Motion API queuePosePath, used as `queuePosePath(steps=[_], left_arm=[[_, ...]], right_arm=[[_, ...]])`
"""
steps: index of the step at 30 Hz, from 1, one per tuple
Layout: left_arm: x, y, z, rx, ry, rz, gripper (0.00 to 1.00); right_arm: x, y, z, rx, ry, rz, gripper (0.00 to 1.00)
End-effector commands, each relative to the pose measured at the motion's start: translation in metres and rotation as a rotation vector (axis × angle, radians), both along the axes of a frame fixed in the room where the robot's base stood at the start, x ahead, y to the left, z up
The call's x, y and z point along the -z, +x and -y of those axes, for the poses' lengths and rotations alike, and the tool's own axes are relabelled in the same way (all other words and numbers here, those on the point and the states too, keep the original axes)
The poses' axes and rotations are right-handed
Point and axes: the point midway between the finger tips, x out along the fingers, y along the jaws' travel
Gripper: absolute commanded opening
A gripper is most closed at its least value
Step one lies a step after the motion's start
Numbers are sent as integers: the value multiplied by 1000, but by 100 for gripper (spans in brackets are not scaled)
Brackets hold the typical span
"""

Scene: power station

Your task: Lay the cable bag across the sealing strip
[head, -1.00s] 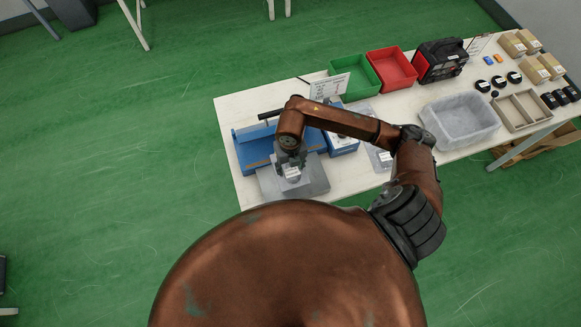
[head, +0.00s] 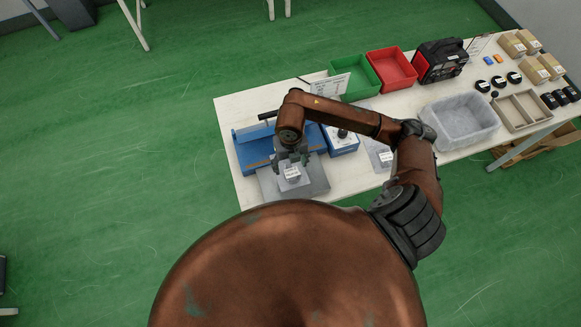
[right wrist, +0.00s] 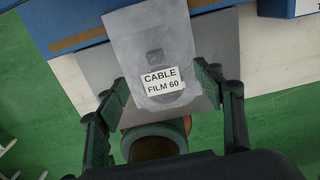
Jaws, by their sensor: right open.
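The cable bag (right wrist: 140,62) is a pale translucent film bag with a "CABLE FILM 60" label and a dark item inside. It lies over the grey plate (right wrist: 205,45) of the blue sealer (head: 250,147), and its far end overlaps the tan sealing strip (right wrist: 77,40). The strip shows on both sides of the bag. In the head view the bag (head: 293,180) shows below my right gripper (head: 291,163). The right gripper is open, its fingers (right wrist: 163,100) on either side of the bag's near part, apart from its edges. My left gripper is not in view.
A blue box (head: 342,141) stands right of the sealer, and another labelled bag (head: 378,152) lies beyond it. A green bin (head: 356,80), a red bin (head: 391,69) and a grey tub (head: 460,121) stand further right. My right forearm passes over the table.

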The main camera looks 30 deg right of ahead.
Motion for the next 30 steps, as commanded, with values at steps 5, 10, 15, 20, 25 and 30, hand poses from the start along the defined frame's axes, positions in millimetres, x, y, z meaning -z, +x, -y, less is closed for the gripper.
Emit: queuePosePath(steps=[5,10,15,20,25,30], left_arm=[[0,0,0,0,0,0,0],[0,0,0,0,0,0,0],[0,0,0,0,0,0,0],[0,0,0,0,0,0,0],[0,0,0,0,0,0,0],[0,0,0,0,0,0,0]], right_arm=[[-41,2,0,-2,-1,6,62],[-71,1,0,-1,-1,4,62],[-88,0,0,-1,0,1,62],[-92,0,0,0,0,1,62],[-91,0,0,0,0,0,62],[-91,0,0,0,1,0,62]])
